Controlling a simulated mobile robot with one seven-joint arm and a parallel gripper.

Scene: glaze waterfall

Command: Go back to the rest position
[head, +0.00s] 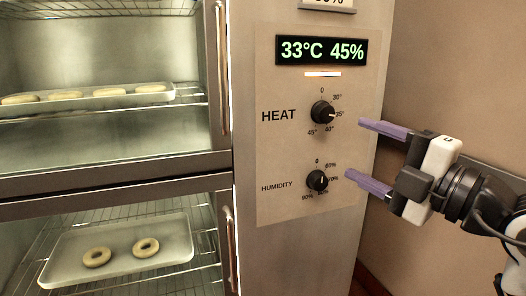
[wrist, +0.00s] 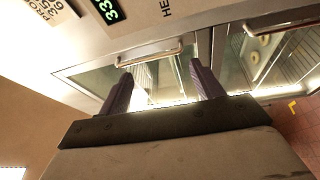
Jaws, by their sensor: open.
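My gripper (head: 359,149) is in front of the right part of the control panel in the head view, with its two purple fingers spread apart and nothing between them. The HEAT knob (head: 322,112) and the HUMIDITY knob (head: 317,181) are just left of the fingertips; I see a gap between fingers and knobs. The display (head: 321,50) reads 33°C 45%. In the wrist view, my gripper (wrist: 157,82) also shows open and empty, with the cabinet behind it.
The upper chamber holds a tray (head: 150,97) with several pale dough pieces. The lower chamber holds a tray (head: 120,262) with two dough rings. Vertical handles, one on the upper door (head: 222,70), stand left of the panel. A plain wall (head: 455,75) is at the right.

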